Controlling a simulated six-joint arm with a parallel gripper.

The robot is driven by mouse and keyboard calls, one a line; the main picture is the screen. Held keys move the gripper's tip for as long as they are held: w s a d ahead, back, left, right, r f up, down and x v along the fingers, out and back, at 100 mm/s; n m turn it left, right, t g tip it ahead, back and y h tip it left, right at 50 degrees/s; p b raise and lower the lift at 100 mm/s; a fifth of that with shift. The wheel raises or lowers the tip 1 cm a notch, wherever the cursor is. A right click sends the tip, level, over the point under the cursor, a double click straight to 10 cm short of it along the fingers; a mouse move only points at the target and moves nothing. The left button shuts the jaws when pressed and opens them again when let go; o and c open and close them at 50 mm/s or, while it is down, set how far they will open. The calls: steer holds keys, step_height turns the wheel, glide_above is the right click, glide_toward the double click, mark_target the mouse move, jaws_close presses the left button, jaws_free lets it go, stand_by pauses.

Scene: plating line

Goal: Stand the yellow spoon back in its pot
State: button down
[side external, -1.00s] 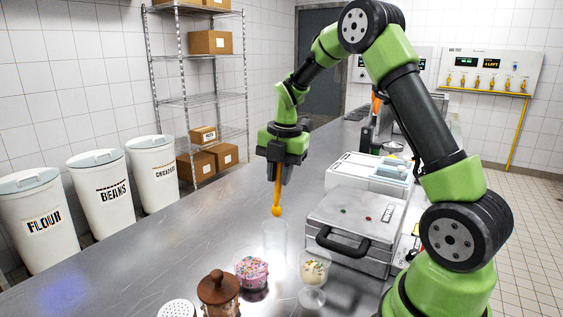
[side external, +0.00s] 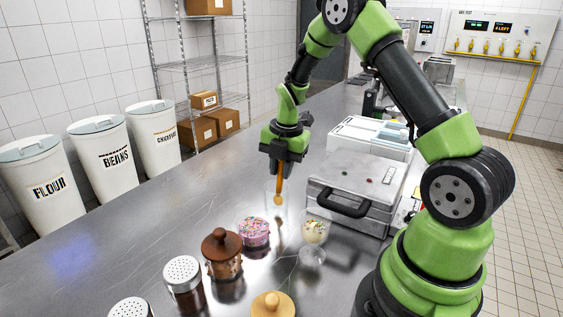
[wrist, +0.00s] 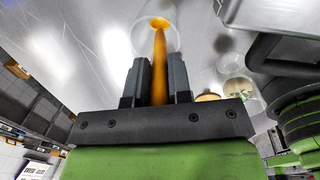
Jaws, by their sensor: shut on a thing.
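The yellow spoon (side external: 281,187) hangs upright, bowl down, from my gripper (side external: 281,174). The wrist view shows the spoon's orange-yellow handle (wrist: 159,70) between the two dark fingers (wrist: 159,84), which are shut on it. A clear, see-through pot (side external: 269,202) stands on the counter just under my gripper; it also shows in the wrist view (wrist: 138,38). The spoon's bowl overlaps the pot in both views and appears within its upper part. The pot's rim is faint, so the exact depth is hard to tell.
A sundae glass (side external: 315,232) stands close to the pot's right, a pink sprinkled dessert (side external: 254,232) to its front left. A brown lidded jar (side external: 222,255) and shakers (side external: 183,280) are nearer. A grey press (side external: 345,187) stands behind right. The counter's left is clear.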

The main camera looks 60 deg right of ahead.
steer(key=c, duration=1)
jaws_free()
steer(key=shift+o, duration=0.2)
steer(key=shift+r, duration=0.1)
steer(key=r, duration=0.6)
steer(key=s+r, duration=0.1)
steer(key=r, duration=0.2)
steer(key=shift+s+r, duration=0.1)
steer(key=shift+r, duration=0.25)
